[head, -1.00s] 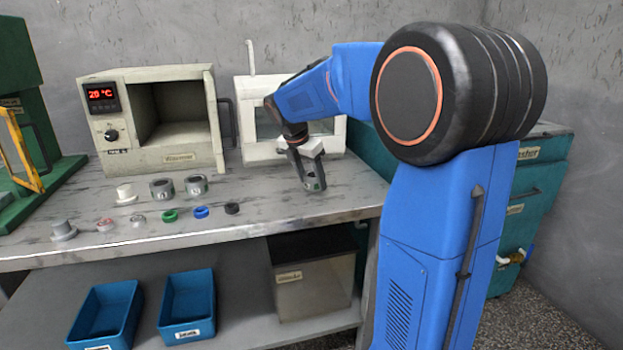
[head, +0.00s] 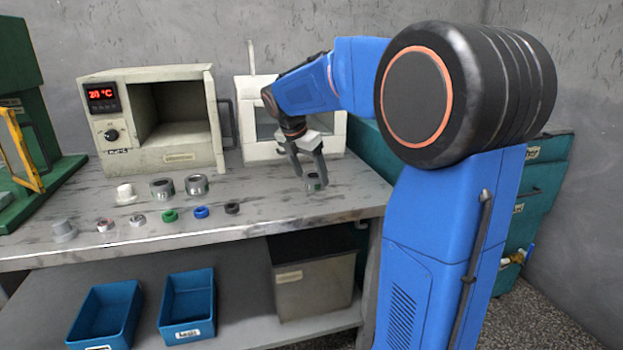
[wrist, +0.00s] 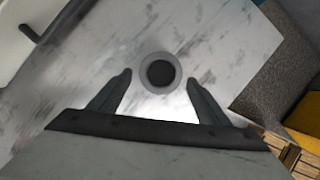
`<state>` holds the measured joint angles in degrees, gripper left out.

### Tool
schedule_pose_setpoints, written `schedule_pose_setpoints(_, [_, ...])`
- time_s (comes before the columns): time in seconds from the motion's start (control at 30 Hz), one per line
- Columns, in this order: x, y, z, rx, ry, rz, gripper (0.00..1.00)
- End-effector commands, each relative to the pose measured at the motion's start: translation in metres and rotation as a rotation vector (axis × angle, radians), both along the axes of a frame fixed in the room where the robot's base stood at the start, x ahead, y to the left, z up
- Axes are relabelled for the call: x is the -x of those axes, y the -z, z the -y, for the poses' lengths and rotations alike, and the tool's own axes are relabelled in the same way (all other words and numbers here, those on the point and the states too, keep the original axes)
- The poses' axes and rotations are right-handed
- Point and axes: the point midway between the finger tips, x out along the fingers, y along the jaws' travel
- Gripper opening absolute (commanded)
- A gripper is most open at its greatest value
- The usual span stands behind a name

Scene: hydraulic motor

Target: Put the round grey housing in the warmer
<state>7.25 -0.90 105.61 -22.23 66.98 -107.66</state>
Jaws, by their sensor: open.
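A round grey housing (head: 313,183) with a dark opening stands on the right part of the bench, below my gripper (head: 311,177). In the wrist view the housing (wrist: 160,88) lies ahead of the fingertips, roughly centred between them. My gripper (wrist: 159,78) is open and empty; neither finger visibly touches the housing. The warmer (head: 150,157) is the cream box with a red temperature display at the back left of the bench. Its door (head: 214,120) stands open at the right, and its chamber looks empty.
Two similar grey rings (head: 162,189) (head: 196,185) and a white part (head: 125,194) stand before the warmer. Several small coloured rings lie along the front edge. A white cabinet with a window (head: 258,150) stands behind my gripper. Blue bins (head: 107,310) sit on the lower shelf.

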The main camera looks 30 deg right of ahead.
Motion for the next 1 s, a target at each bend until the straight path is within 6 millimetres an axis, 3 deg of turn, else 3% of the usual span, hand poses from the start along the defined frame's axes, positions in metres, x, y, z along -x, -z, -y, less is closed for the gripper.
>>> schedule_pose_setpoints(0.3, [0.006, -0.058, -0.023, 0.000, -0.002, 0.003, 0.71])
schedule_pose_setpoints(0.5, [0.010, -0.081, -0.032, 0.000, -0.001, 0.001, 0.71])
schedule_pose_setpoints(0.83, [0.014, -0.090, -0.037, -0.004, 0.008, 0.004, 0.71])
schedule_pose_setpoints(1.0, [0.041, -0.084, -0.048, -0.049, 0.123, 0.076, 0.71])
